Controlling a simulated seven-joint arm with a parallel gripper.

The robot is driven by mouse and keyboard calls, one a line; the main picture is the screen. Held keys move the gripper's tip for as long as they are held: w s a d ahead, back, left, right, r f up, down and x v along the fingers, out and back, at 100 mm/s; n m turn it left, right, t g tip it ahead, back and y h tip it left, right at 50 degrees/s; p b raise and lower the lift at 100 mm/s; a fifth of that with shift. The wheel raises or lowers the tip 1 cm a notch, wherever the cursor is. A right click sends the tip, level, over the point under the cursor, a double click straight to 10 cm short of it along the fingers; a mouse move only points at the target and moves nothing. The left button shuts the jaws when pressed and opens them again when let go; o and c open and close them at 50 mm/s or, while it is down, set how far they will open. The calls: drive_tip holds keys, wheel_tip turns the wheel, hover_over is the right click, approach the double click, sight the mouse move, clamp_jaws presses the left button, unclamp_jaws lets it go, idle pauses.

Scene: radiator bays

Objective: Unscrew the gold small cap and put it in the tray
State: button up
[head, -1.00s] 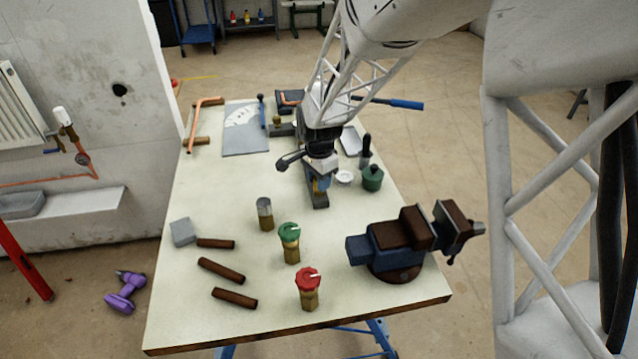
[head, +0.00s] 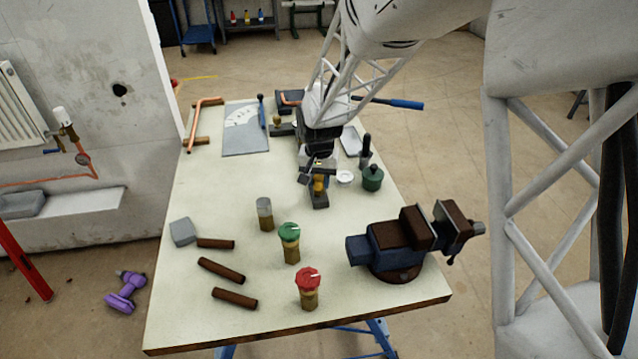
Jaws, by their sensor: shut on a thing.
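My gripper (head: 317,175) is over the right-middle of the bench, pointing down and shut on a small gold piece (head: 319,184), which I take to be the gold small cap. The gold piece is above a dark block (head: 319,201) on the bench. The fingers partly hide it, so I cannot tell whether it still touches what is below. A pale shallow tray (head: 351,141) lies behind and to the right of my gripper, partly covered by my arm.
A small white dish (head: 344,177) and a green pot (head: 372,178) stand close right of the gripper. A vise (head: 400,245) is at front right. Green-topped (head: 290,243) and red-topped (head: 308,289) valves and brown tubes (head: 221,271) stand or lie in front.

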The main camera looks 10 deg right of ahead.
drive_tip(key=n, duration=1.2)
idle(0.3)
drive_tip(key=o, duration=0.9)
drive_tip(key=shift+c, duration=0.2)
